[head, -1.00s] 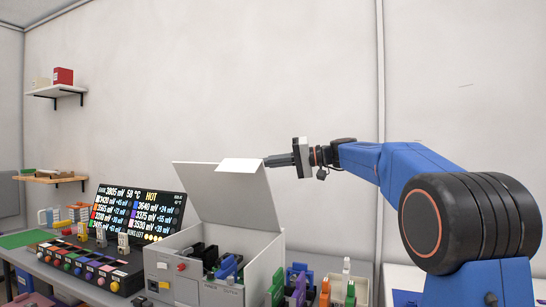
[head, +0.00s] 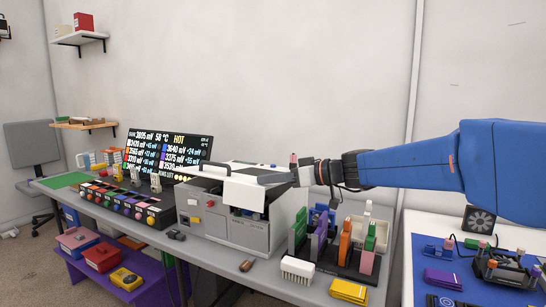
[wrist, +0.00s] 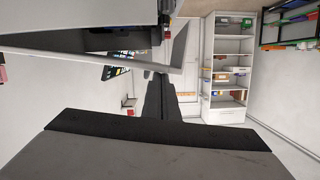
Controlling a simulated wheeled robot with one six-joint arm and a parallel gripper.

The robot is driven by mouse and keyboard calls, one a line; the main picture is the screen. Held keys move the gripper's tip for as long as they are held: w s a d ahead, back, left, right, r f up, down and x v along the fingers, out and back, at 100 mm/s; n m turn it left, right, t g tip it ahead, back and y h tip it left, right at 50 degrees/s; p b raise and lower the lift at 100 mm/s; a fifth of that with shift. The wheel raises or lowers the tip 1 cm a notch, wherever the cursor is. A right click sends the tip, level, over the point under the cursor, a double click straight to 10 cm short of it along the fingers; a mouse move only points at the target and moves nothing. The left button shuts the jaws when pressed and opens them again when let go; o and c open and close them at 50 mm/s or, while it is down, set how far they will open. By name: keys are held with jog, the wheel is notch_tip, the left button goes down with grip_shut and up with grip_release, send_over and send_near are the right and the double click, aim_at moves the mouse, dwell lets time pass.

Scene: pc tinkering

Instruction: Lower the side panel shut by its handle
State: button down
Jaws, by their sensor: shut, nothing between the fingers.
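The light grey PC case (head: 228,233) stands on the bench. Its side panel (head: 215,170) lies nearly flat over the top of the case. A white handle flap (head: 244,192) hangs at the front right of the panel. A dark gap with a bit of blue shows below the flap, so I cannot tell whether the panel is fully seated. My gripper (head: 264,179) is shut and empty, its dark fingers level at the panel's right side by the flap. I cannot tell whether they touch. In the wrist view the shut fingers (wrist: 158,95) show beside a pale panel edge.
A display (head: 168,153) and a button console (head: 125,203) stand left of the case. A rack of coloured modules (head: 340,245) stands close on the right, below my arm. A white connector block (head: 297,270) and a yellow block (head: 348,291) lie at the bench front.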

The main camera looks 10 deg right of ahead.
jog(key=f, duration=0.5)
jog(key=shift+s+a, duration=0.25)
jog(key=shift+s, duration=0.1)
jog(key=shift+r, duration=0.1)
